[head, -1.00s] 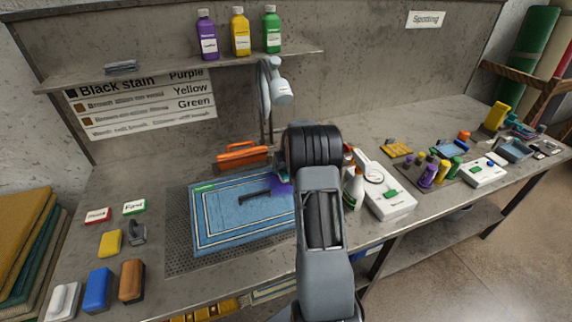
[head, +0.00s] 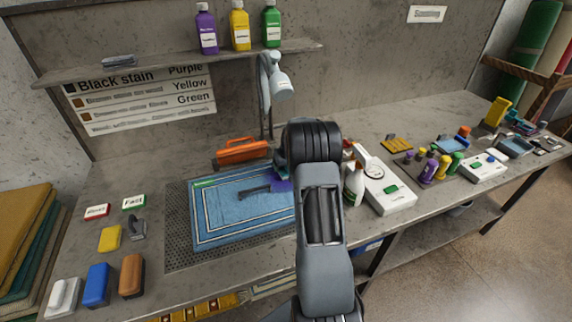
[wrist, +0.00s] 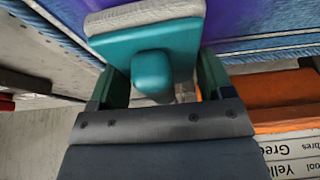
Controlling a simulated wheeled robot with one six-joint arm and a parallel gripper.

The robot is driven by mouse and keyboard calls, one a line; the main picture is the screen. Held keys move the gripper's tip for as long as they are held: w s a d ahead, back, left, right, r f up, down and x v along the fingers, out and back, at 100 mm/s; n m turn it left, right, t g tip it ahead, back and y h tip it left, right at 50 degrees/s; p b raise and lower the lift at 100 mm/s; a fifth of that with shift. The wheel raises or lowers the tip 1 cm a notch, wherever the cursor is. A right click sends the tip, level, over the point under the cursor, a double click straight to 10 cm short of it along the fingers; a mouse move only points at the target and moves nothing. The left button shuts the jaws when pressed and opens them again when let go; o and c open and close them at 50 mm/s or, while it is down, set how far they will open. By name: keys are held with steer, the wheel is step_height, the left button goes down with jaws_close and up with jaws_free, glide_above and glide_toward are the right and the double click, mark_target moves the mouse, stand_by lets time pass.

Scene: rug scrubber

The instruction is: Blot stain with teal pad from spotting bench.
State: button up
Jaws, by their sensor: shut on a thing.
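The teal pad (wrist: 150,50) has a rounded teal knob and a pale lower layer. My gripper (wrist: 160,82) is shut on it, with a finger on each side. In the head view my arm hides most of the gripper and pad. The blue rug (head: 225,230) lies on a perforated plate on the bench. A dark grey stain (head: 255,189) shows as a streak on it. A purple patch (head: 283,186) lies at the stain's right end, beside the gripper. The purple also shows close to the pad in the wrist view (wrist: 240,14). Pad contact with the rug cannot be told.
An orange tool (head: 242,152) lies behind the rug. A spray bottle (head: 353,185) and a white device (head: 390,195) stand right of my arm. Brushes, including a blue one (head: 97,287), lie front left.

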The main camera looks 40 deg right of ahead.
steer(key=shift+f+b, duration=0.5)
steer(key=shift+f, duration=0.1)
steer(key=shift+s+a+f, duration=0.1)
steer(key=shift+s+f, duration=0.05)
stand_by(2.9)
steer(key=shift+r+p, duration=1.7)
steer(key=shift+r, duration=2)
